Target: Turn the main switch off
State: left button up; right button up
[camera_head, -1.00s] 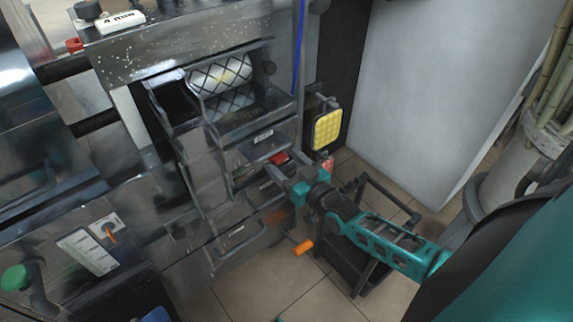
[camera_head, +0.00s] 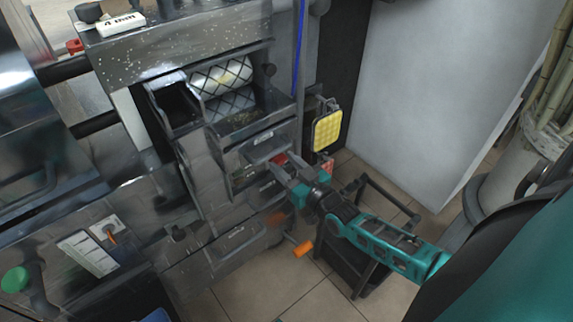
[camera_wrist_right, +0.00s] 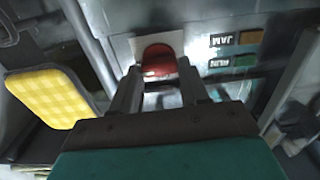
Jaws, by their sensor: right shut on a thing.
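The red switch (camera_wrist_right: 159,61) sits on a pale square plate (camera_wrist_right: 136,48) on the metal machine front. In the head view the red switch (camera_head: 280,159) shows as a small red patch just beyond my right gripper (camera_head: 283,169). In the right wrist view the two dark fingers of that gripper (camera_wrist_right: 161,80) stand at either side of the red switch and are shut on it. The fingers hide part of its sides. My left gripper is not in view.
A yellow pad (camera_head: 327,128) hangs right of the switch. Small labelled brown and green indicators (camera_wrist_right: 247,37) are beside the switch. An orange-ended handle (camera_head: 303,249) sticks out below my right arm. A dark stool-like frame (camera_head: 345,262) stands under the arm.

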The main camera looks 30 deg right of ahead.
jog(key=n+p, duration=0.2)
jog(key=n, duration=0.2)
jog(key=shift+a, duration=0.1)
jog(key=n+p, duration=0.1)
jog(key=n, duration=0.4)
jog(key=shift+f+n, duration=0.1)
jog(key=shift+n, duration=0.2)
jog(key=n, duration=0.4)
jog(key=shift+a+f, duration=0.1)
jog(key=n, duration=0.3)
jog(key=shift+n, duration=0.5)
jog(key=o, duration=1.1)
jog(key=shift+c, duration=0.2)
jog(key=shift+s, duration=0.1)
